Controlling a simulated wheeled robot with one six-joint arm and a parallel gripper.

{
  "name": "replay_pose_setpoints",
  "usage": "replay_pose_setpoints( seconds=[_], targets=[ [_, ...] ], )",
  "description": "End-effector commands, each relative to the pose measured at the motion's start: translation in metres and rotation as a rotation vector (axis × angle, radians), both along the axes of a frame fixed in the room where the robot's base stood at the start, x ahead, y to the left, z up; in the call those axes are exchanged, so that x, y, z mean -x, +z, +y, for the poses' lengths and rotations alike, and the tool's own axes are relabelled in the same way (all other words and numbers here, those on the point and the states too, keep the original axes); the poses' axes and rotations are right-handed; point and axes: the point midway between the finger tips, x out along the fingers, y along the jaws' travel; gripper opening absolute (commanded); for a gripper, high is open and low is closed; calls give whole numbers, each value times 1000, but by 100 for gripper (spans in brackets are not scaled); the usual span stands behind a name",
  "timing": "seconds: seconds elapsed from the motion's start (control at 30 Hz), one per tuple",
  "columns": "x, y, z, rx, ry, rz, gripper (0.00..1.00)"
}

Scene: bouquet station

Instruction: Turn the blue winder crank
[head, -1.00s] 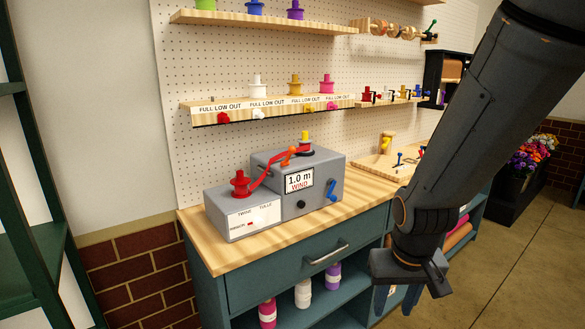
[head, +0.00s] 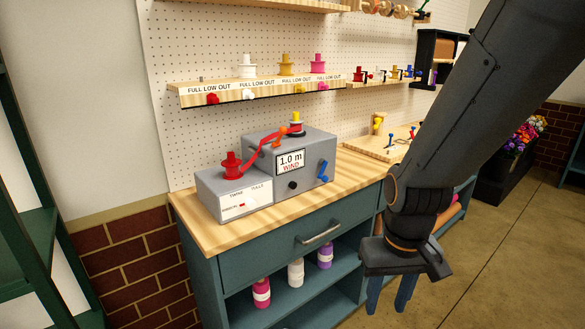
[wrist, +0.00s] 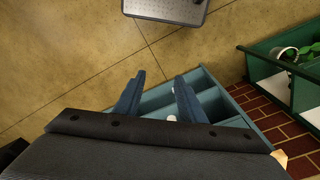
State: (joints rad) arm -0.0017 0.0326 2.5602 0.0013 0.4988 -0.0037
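The grey winder (head: 288,184) stands on the wooden counter, with a display reading "1.0 m WIND". Its blue crank (head: 323,171) is on the right part of its front face, to the right of a black knob (head: 292,185). A red spool (head: 231,165) sits on the lower left part, and a red strand runs from it toward a yellow-topped spool (head: 296,123). My gripper (head: 390,292) hangs low in front of the cabinet, right of and below the crank, well apart from it. In the wrist view its two blue fingers (wrist: 156,95) are spread with nothing between them.
The teal cabinet (head: 282,254) has a drawer with a metal handle (head: 320,232) and spools on its shelf. A shelf with spools and labels (head: 262,88) hangs on the pegboard above. Floor (head: 490,250) is open at right. A green rack (head: 30,230) stands at left.

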Motion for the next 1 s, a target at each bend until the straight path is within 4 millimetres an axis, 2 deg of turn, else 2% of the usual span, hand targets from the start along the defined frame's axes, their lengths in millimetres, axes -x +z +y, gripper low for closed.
replay_pose_setpoints(
  seconds=[0.07,0.17,0.27,0.43,0.5,0.6,0.7,0.83,0.9,1.0],
  targets=[
    [-5,0,-1,3,0,-10,37],
    [-30,-3,-8,18,1,-67,37],
    [-81,-6,-21,40,11,-189,37],
    [-195,-6,-39,43,52,-478,37],
    [-238,-3,-41,23,76,-599,37],
    [-291,2,-39,-27,116,-762,37],
    [-334,8,-32,-107,162,-918,37],
    [-372,16,-18,-248,223,-1102,37],
    [-383,20,-10,-335,253,-1186,37],
    [-389,25,-1,-456,287,-1280,37]
  ],
)
